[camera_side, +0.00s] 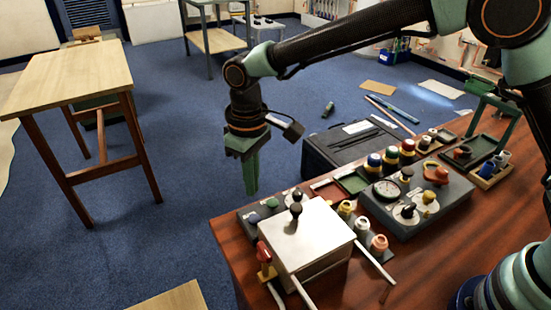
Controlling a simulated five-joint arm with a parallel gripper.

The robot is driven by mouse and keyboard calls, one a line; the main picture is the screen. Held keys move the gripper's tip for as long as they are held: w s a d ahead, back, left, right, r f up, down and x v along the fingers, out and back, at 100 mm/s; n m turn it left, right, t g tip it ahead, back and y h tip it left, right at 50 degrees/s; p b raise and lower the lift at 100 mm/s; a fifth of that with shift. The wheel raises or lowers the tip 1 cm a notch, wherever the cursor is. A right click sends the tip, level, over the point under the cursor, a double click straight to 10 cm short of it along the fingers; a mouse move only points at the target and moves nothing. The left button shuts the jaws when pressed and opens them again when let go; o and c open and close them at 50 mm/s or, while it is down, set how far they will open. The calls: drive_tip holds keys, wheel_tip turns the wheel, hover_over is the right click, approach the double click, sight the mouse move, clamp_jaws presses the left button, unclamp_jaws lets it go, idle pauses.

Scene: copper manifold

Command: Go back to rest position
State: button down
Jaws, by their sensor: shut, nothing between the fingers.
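My gripper (251,175) is green and points down. It hangs in the air near the far left edge of the brown wooden table (235,250), apart from everything on it. Its fingers are together with nothing between them. A white box (318,236) with a dark knob on top stands to its lower right.
A black case (345,145) lies right of my gripper. A dark panel with a round gauge (386,190) and several coloured knobs sit mid-table. Thin pale pipes stick out near the white box. A wooden stool-like table (70,75) stands left on blue carpet.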

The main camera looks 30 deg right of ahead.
drive_tip(key=shift+d+r, duration=0.1)
drive_tip(key=s+d+r+m+t, duration=0.2)
drive_tip(key=s+d+r, duration=0.2)
drive_tip(key=d+r, duration=0.45)
drive_tip(key=s+d+r+m+t, duration=0.25)
drive_tip(key=d+r, duration=0.25)
drive_tip(key=d, duration=0.7)
drive_tip(key=s+d+f+m+t, duration=0.1)
drive_tip(key=s+d, duration=0.5)
drive_tip(key=shift+s+f, duration=0.15)
drive_tip(key=shift+s, duration=0.05)
drive_tip(key=c, duration=1.5)
unclamp_jaws()
drive_tip(key=shift+m, duration=0.25)
drive_tip(key=shift+c, duration=0.2)
